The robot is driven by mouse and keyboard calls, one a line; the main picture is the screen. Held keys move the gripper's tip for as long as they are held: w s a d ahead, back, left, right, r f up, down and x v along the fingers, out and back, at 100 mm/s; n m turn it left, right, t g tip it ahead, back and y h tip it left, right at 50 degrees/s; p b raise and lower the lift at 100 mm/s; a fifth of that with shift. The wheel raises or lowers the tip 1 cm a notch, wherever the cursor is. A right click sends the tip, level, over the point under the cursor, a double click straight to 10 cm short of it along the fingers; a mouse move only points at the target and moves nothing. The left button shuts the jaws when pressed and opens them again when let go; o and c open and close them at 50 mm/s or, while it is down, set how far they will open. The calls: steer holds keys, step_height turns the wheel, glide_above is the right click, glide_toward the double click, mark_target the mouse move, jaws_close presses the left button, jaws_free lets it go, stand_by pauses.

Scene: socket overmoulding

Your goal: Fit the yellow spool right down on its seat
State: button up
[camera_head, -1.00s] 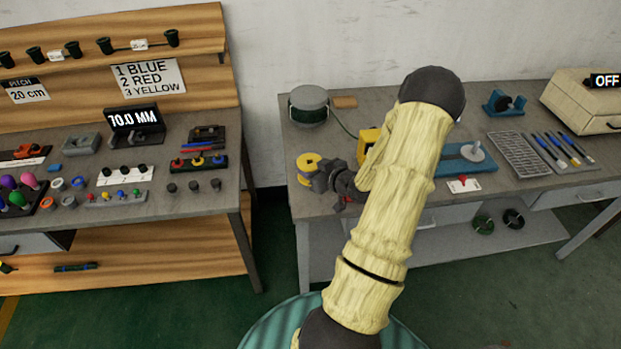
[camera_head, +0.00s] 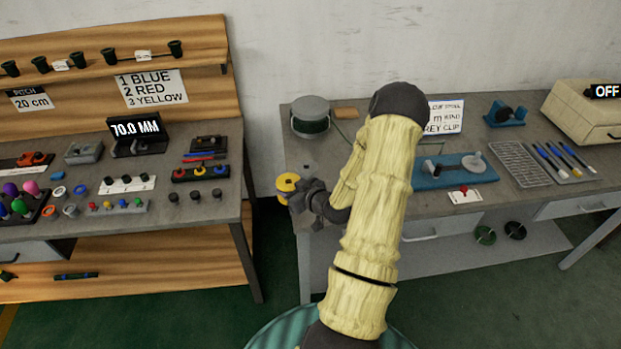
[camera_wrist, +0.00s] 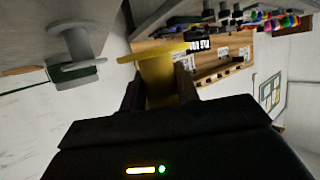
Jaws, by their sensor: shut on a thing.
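The yellow spool (camera_head: 287,183) is at the left edge of the right bench in the head view, gripped by my gripper (camera_head: 299,195). In the wrist view the yellow spool (camera_wrist: 160,70) sits between the two dark fingers of my gripper (camera_wrist: 159,92), its wide flange crosswise beyond the fingertips. It appears held clear of the bench top. A faint grey round mark (camera_head: 305,168) shows on the bench just behind it. A blue fixture (camera_head: 435,174) with a grey disc (camera_head: 474,162) stands to the right. I cannot tell which part is the seat.
A grey reel with green wire (camera_head: 310,117) stands at the back left of the bench; it also shows in the wrist view (camera_wrist: 72,45). My arm hides the bench middle.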

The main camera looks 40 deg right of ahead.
steer(key=s+a+f, duration=0.1)
steer(key=a+f, duration=0.7)
steer(key=a, duration=0.3)
steer(key=s+a+f+h, duration=0.1)
steer(key=s+a+f, duration=0.1)
steer(key=a+f, duration=0.6)
steer(key=a+p, duration=0.1)
steer(key=a, duration=0.3)
steer(key=shift+a+m, duration=0.2)
steer(key=shift+m, duration=0.2)
steer(key=shift+f, duration=0.1)
